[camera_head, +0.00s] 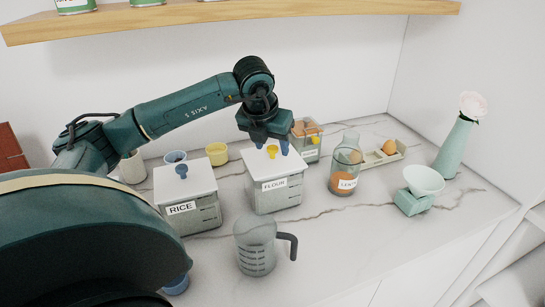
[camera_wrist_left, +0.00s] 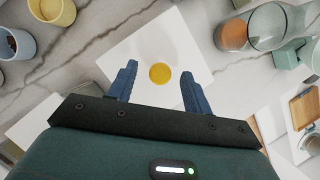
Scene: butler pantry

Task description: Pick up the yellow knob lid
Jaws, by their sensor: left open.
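The yellow knob (camera_head: 272,150) stands on the white lid (camera_head: 256,163) of the clear box labelled FLOUR (camera_head: 275,196). My left gripper (camera_head: 271,146) is above this lid, open, with its fingers pointing down. In the left wrist view the yellow knob (camera_wrist_left: 160,73) appears as a round disc between the two blue fingers (camera_wrist_left: 158,88), a little ahead of their tips, touching neither. The white lid (camera_wrist_left: 150,45) lies beneath it. My right gripper is not in view.
A box labelled RICE (camera_head: 186,197) with a blue knob stands left of the flour box. A measuring jug (camera_head: 256,248) is in front. A jar labelled LENTILS (camera_head: 345,168), an egg tray (camera_head: 383,157) and a small scale (camera_head: 416,190) stand to the right. A wooden shelf (camera_head: 240,12) is above.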

